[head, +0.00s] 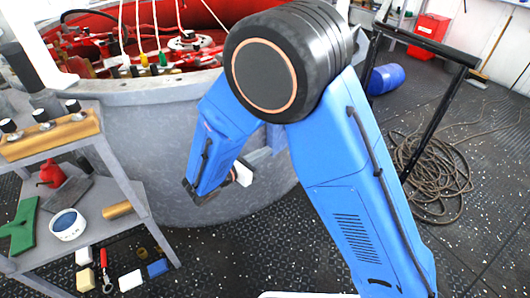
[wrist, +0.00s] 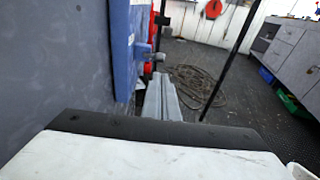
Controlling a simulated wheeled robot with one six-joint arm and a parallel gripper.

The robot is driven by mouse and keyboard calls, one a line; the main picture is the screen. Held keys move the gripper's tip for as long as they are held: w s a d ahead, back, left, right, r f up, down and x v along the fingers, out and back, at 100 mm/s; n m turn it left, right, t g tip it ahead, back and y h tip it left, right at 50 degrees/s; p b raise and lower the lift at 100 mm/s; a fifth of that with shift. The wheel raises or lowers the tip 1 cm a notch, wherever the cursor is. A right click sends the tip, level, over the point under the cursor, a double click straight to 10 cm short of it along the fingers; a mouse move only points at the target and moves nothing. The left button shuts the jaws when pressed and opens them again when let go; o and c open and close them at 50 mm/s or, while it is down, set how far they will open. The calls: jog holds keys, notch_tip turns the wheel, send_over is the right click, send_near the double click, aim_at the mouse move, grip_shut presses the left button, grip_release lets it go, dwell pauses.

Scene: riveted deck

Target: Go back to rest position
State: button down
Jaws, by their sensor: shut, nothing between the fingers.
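My blue arm rises in the middle of the head view and bends at a large black joint. Its forearm drops down to the left, in front of the round grey tank (head: 160,120). The grey fingers of my gripper (wrist: 162,100) show in the wrist view beyond the white and black wrist housing. They are together, with nothing between them. In the head view the fingertips are hard to make out behind the forearm. The tank wall also fills the left of the wrist view (wrist: 50,70), close beside my gripper.
A grey shelf cart (head: 85,195) stands at the left, holding a white and blue tin (head: 68,224) and a green piece (head: 20,228). Small blocks lie below. At the right are a black frame (head: 432,120), coiled rope (head: 432,178) and a blue barrel (head: 387,79). Floor front right is clear.

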jog(key=s+d+r+m+g, duration=0.2)
jog(key=d+r+m+g, duration=0.15)
jog(key=d, duration=0.45)
jog(key=s+d+r+m+g+y, duration=0.1)
jog(key=s+d+r+m+g, duration=0.3)
jog(key=d, duration=0.5)
jog(key=s+d+r+m+g, duration=0.1)
jog(key=d+r+m+g, duration=0.1)
jog(key=d+m, duration=0.45)
jog(key=s+d+r+m+y, duration=0.2)
jog(key=s+d+m+y, duration=0.1)
jog(key=s, duration=0.3)
jog(key=s+d+r+m+t+y, duration=0.1)
jog(key=s+d+r+m+y, duration=0.1)
jog(key=s+m, duration=0.4)
jog(key=s+d+r+m+t+y, duration=0.1)
jog(key=s+d+m+y, duration=0.3)
jog(key=s, duration=0.3)
jog(key=shift+s+d+r+m+y, duration=0.3)
jog(key=shift+s+d+r+m, duration=0.1)
